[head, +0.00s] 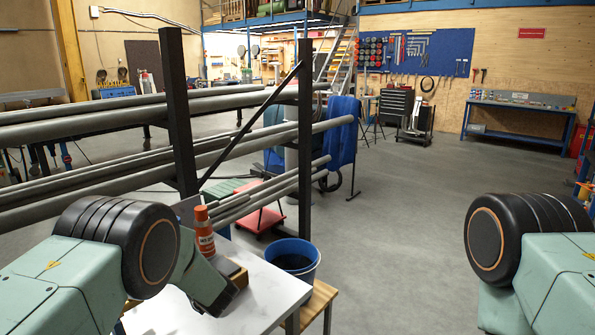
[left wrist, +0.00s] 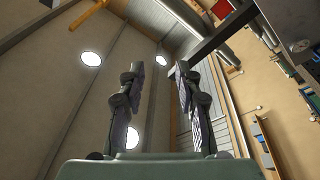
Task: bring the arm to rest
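My left arm comes in from the left in the head view, its black round joint and green links over the near end of a white-topped table (head: 262,290). The left gripper cannot be made out in the head view. In the left wrist view the left gripper (left wrist: 158,80) points up toward the ceiling, its two dark fingers apart with nothing between them. My right arm shows at the right edge of the head view, over open floor. Its gripper is out of view.
An orange bottle (head: 203,232) stands close behind my left arm. A blue bucket (head: 294,256) is beside the table. A dark rack post (head: 178,110) carries long grey pipes (head: 90,112) at left. Open grey floor (head: 400,220) lies centre and right.

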